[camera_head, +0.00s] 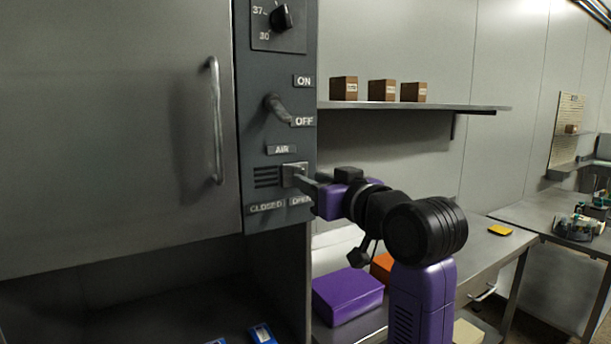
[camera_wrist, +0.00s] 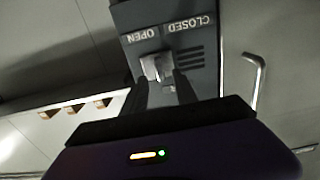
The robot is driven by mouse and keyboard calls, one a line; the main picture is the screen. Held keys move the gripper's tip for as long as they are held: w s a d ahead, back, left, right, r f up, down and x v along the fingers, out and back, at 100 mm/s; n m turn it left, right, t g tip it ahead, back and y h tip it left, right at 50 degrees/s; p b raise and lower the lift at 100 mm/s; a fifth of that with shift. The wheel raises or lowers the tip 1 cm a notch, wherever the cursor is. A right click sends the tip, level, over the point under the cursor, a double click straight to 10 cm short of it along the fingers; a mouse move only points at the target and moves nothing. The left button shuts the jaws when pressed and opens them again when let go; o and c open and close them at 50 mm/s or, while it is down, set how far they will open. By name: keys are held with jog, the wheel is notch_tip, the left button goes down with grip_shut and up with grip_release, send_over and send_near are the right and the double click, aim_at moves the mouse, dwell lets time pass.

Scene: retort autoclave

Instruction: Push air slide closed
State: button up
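The air slide (camera_head: 293,174) is a small pale metal knob under the AIR label on the dark control panel. It sits at the right end of its track, above the OPEN label, with the vent slots exposed to its left. My gripper (camera_head: 305,182) is at the knob from the right. In the wrist view, the air slide (camera_wrist: 157,66) lies at the tips of my gripper (camera_wrist: 161,82), whose two fingers stand apart. I cannot tell for sure whether either fingertip touches it.
A grey door with a bar handle (camera_head: 215,120) fills the left. An ON/OFF lever (camera_head: 279,108) sits above the slide. A shelf (camera_head: 450,106) with brown boxes (camera_head: 382,90) is to the right. A purple box (camera_head: 347,295) lies on the bench below.

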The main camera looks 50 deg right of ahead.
jog(key=x, duration=0.3)
jog(key=shift+w, duration=0.15)
grip_shut()
dwell(1.4)
